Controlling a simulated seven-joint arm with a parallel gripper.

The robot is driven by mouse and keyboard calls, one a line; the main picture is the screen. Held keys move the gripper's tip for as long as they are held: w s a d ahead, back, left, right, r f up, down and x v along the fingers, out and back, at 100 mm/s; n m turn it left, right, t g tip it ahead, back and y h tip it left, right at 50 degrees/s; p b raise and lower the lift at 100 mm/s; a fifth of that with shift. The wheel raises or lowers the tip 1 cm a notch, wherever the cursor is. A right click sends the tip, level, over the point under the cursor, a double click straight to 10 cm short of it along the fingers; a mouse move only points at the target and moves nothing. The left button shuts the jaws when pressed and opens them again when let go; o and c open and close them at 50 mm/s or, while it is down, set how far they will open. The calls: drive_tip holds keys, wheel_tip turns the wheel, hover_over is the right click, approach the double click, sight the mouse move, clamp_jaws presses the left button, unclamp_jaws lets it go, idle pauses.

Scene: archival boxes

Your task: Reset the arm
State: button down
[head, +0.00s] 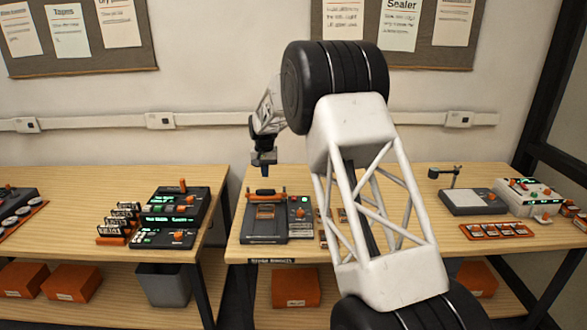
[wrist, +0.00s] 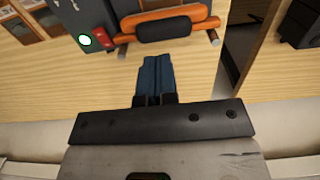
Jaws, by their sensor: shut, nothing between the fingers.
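My gripper (head: 263,158) hangs in the air above the back of the middle table, over a dark device with an orange-and-black bar handle (head: 266,196). In the wrist view the gripper's blue fingers (wrist: 154,78) are together with nothing between them. The bar handle (wrist: 170,25) lies just ahead of the fingertips there, and the fingers appear apart from it. The device's body (head: 265,226) stands on the table, with a grey box of buttons (head: 300,213) on its right. My white arm hides the middle part of the right side of the table.
The wooden table (head: 350,190) also carries a grey-topped platform (head: 472,201), a white console (head: 528,195) and an orange tray (head: 497,231). The left table holds a dark console (head: 177,207) and a rack of small items (head: 121,222). Orange boxes (head: 296,287) sit on the lower shelves.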

drive_tip(key=s+d+r, duration=0.6)
drive_tip(key=s+r, duration=0.1)
drive_tip(key=s, duration=0.4)
drive_tip(key=s+d+r+t, duration=0.1)
drive_tip(key=s+d+r, duration=0.5)
drive_tip(key=s, duration=0.5)
drive_tip(key=s+d+r, duration=0.6)
drive_tip(key=s+r, duration=0.1)
drive_tip(key=s, duration=0.3)
drive_tip(key=s+d+f, duration=0.2)
drive_tip(key=s+d, duration=0.1)
drive_tip(key=s, duration=0.9)
drive_tip(key=s+d+f+t, duration=0.1)
drive_tip(key=s+d, duration=0.2)
drive_tip(key=s, duration=0.9)
drive_tip(key=s+d+f, duration=0.2)
drive_tip(key=s+d, duration=0.1)
drive_tip(key=s, duration=0.9)
drive_tip(key=shift+s+f+t, duration=0.3)
drive_tip(key=shift+s+f, duration=0.05)
drive_tip(key=shift+s, duration=0.05)
